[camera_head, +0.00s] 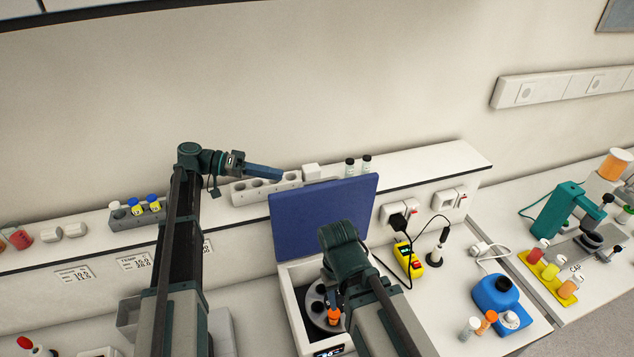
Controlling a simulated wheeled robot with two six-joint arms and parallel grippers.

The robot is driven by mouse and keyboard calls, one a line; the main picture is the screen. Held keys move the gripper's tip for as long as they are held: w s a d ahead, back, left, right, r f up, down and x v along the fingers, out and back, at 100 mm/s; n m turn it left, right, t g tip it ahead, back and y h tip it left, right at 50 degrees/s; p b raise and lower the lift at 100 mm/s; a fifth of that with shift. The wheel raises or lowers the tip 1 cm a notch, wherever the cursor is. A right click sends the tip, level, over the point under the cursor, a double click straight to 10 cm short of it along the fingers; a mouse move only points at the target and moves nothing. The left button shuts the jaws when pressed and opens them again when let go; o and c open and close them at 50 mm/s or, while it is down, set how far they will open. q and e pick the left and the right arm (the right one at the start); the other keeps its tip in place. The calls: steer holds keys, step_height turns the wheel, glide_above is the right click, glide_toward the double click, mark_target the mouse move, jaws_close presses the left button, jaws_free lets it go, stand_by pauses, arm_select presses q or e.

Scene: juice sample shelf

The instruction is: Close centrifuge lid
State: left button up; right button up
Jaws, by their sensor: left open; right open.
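The centrifuge is a white box (291,300) on the bench. Its dark blue lid (300,225) stands raised, nearly upright, at the back. The open chamber shows a grey rotor with dark holes and an orange-capped tube (334,315). My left gripper (280,173) is open and empty, with blue fingers seen side-on. It shows just above and left of the lid's top left corner, apart from it in the picture. My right arm's wrist is in front of the lid's lower right and hides part of the chamber.
Right of the centrifuge are a yellow device (408,259) with cables and a blue mixer (497,294). A teal instrument (555,212) stands farther right.

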arm_select(q)
steer(key=b+x, duration=0.2)
steer(key=x, duration=1)
steer(key=shift+d+f, duration=0.1)
jaws_close()
stand_by(1.0)
